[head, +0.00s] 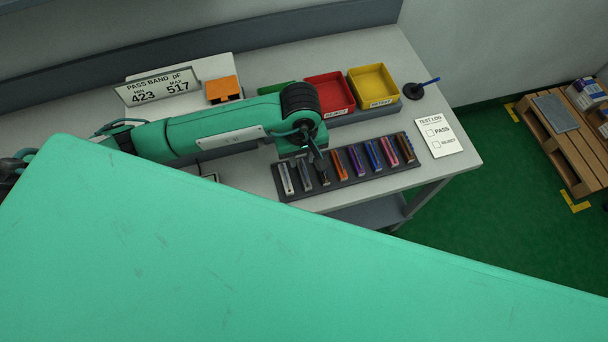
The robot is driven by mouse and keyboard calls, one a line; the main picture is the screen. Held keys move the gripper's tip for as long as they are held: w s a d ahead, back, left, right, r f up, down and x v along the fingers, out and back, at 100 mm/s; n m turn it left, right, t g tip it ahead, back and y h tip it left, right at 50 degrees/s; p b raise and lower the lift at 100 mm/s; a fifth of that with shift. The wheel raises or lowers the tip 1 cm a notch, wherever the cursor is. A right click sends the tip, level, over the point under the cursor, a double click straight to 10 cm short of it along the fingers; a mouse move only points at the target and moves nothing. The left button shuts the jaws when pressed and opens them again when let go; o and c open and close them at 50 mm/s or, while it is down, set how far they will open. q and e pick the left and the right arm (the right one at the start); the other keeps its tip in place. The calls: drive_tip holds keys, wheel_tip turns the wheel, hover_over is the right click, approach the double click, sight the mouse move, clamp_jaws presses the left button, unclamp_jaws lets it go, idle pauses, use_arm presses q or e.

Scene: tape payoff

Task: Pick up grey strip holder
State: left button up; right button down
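A dark rack (350,185) lies near the table's front edge and bears a row of small strip holders. At its left end is a light grey strip holder (286,179), with a darker grey one (304,175) beside it. More holders in orange, purple, blue, red and brown stand to the right. My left gripper (318,160) points down over the left part of the rack, close to the darker grey holders and partly hiding one. Its fingers are small and dark, so I cannot tell whether they are open or touching a holder. My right gripper is not in view.
A red bin (333,96) and a yellow bin (374,90) stand behind the rack. A pen stand (414,91) and a test log card (438,136) are at the right. A pass band sign (160,88) and an orange block (222,89) are at the back left.

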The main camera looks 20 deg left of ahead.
sight(304, 172)
use_arm(q)
drive_tip(key=shift+f, duration=0.9)
drive_tip(key=f, duration=0.1)
drive_tip(key=f+b, duration=0.1)
drive_tip(key=f, duration=0.1)
drive_tip(key=f+b, duration=0.1)
drive_tip(key=shift+w+d+f, duration=0.25)
drive_tip(key=shift+f, duration=0.1)
clamp_jaws()
